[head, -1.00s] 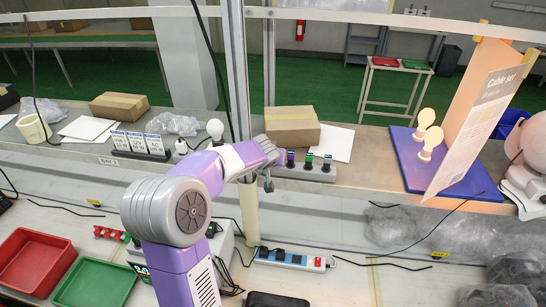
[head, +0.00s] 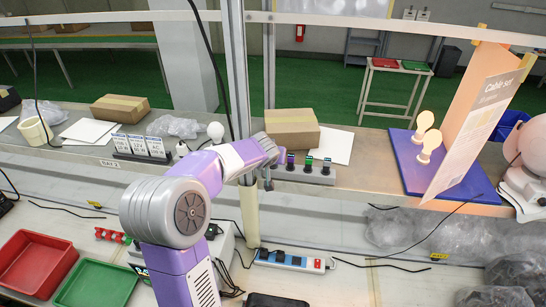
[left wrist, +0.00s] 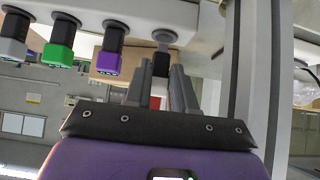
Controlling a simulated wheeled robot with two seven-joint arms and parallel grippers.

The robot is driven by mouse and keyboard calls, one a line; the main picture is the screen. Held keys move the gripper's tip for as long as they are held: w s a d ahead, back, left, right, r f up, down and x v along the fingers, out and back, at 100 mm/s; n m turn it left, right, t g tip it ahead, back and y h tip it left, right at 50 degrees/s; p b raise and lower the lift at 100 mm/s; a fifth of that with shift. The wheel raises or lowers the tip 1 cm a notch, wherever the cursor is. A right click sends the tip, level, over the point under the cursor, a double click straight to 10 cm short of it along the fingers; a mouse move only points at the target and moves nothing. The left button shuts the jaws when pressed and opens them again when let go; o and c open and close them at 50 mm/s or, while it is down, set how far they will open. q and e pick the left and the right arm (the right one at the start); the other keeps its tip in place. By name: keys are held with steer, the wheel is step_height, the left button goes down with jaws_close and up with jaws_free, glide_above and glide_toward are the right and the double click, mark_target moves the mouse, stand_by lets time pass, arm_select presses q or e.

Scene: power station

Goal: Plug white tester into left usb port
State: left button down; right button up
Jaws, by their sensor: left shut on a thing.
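My left arm reaches to the shelf in the head view, its gripper (head: 265,184) at the left end of a pale port strip (head: 300,174). In the left wrist view the gripper (left wrist: 163,72) is shut on a dark-bodied tester (left wrist: 161,65). A grey metal plug part (left wrist: 164,37) shows between that body and the strip. Whether the plug is inside the port I cannot tell. The fingers hide the tester's coloured end. A purple tester (left wrist: 109,50), a green tester (left wrist: 60,45) and a grey-white tester (left wrist: 14,45) stand in the strip beside it. My right gripper is not in view.
A cardboard box (head: 292,127) stands behind the strip. A metal post (head: 235,70) rises close beside my left forearm. Signs (head: 140,146) and a bulb (head: 216,131) are to the left. A blue board (head: 455,190) with pale bulb shapes lies to the right.

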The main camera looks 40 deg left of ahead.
arm_select(q)
steer(key=shift+r+p, duration=1.15)
steer(key=shift+r, duration=0.95)
